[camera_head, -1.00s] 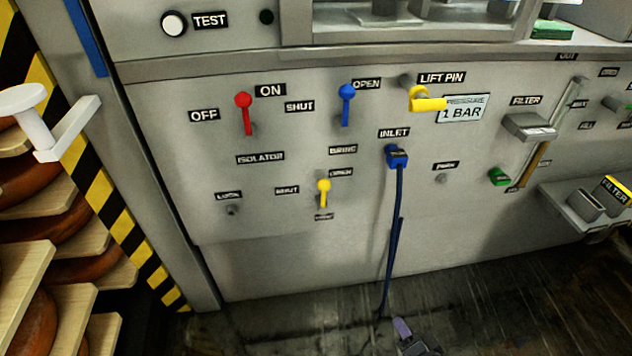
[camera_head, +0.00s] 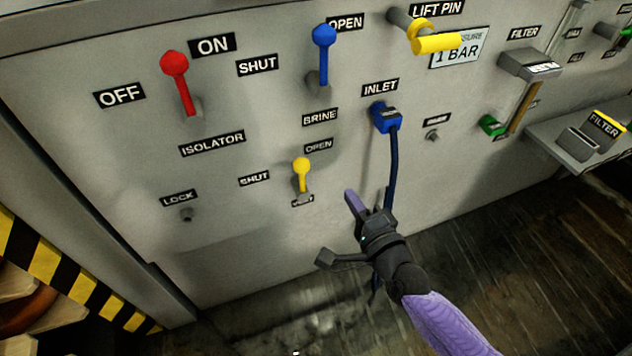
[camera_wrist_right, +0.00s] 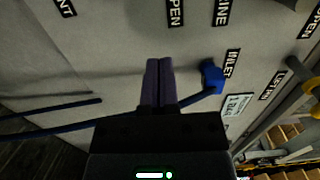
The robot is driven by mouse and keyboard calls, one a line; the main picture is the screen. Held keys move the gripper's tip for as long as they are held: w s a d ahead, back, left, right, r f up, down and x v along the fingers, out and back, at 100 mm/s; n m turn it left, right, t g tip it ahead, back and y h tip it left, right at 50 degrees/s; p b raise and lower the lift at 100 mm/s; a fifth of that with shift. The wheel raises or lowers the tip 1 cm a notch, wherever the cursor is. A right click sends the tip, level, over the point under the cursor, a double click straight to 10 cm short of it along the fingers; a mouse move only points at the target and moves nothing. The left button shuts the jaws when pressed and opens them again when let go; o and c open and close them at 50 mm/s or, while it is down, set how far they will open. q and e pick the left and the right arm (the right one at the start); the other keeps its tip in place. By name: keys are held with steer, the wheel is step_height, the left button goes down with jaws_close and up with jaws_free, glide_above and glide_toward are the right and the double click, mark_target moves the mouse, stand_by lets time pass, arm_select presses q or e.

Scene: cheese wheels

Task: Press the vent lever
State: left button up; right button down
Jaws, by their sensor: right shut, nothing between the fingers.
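The vent lever (camera_head: 302,172) is a short yellow lever with a round knob on the grey panel. Its knob points up, under an OPEN label (camera_head: 318,146); a SHUT label (camera_head: 254,179) is to its left. The label below it is partly covered by the lever. My right gripper (camera_head: 350,194) is shut and empty, to the right of and slightly below the lever, apart from it. Its purple fingers also show in the right wrist view (camera_wrist_right: 158,66), pointing at the panel; the lever does not show there. My left gripper is out of view.
A blue plug (camera_head: 385,117) with a hanging blue cable (camera_head: 393,160) is close to my right gripper. Above are a red isolator lever (camera_head: 178,80), a blue brine lever (camera_head: 323,55) and a yellow lift pin (camera_head: 436,41). A filter shelf (camera_head: 560,141) juts out at right.

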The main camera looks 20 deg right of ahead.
mark_target(300, 175)
steer(key=w+a+b, duration=0.2)
steer(key=w+a, duration=0.2)
steer(key=w, duration=0.2)
steer(key=shift+w+a, duration=0.25)
steer(key=shift+a+r+n+p, duration=0.1)
steer(key=shift+a+n+p, duration=0.1)
steer(key=shift+n+p, duration=0.15)
